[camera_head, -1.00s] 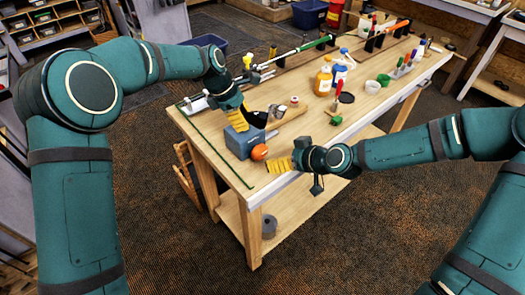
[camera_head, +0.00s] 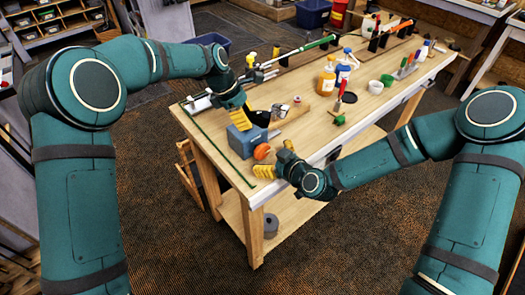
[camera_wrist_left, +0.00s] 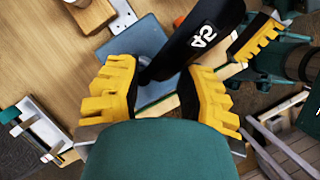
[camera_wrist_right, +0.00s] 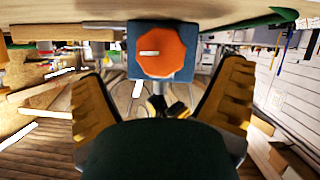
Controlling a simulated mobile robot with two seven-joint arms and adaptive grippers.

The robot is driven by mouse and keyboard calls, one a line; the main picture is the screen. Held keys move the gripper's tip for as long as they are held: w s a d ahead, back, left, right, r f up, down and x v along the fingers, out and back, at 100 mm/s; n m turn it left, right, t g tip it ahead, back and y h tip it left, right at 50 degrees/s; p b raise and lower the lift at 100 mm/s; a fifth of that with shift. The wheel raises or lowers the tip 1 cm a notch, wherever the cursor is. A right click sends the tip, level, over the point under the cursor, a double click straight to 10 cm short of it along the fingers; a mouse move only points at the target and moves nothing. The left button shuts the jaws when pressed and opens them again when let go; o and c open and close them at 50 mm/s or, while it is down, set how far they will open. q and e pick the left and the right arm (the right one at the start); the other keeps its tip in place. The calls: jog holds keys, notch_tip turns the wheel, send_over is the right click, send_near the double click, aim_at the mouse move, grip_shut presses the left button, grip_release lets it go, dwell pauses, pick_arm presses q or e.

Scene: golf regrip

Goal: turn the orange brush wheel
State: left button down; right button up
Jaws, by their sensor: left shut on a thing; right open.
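The orange brush wheel (camera_head: 262,152) sits on the near side of a blue box (camera_head: 240,143) at the bench's near corner. In the right wrist view the wheel (camera_wrist_right: 160,50) shows a white mark line lying about level. My right gripper (camera_head: 265,171) is open just in front of the wheel, its yellow fingers spread and empty. The wheel appears ahead of the fingers, between them and above. My left gripper (camera_head: 238,117) is above the blue box, shut on a golf club whose black head (camera_wrist_left: 203,40) shows in the left wrist view. The exact grip contact is partly hidden.
The wooden bench (camera_head: 310,145) has free room right of the box. A green strip (camera_head: 220,155) lies along the left edge.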

aim_at(266, 151)
jog(key=shift+x, duration=2.65)
jog(key=c, duration=1.2)
jog(key=shift+w+d+m+g+y, duration=0.1)
jog(key=shift+m+g+y, duration=0.4)
jog(key=shift+m, duration=0.55)
jog(key=shift+d+m+g+y, duration=0.1)
jog(key=shift+m+g+y, duration=0.2)
jog(key=shift+m+y, duration=0.6)
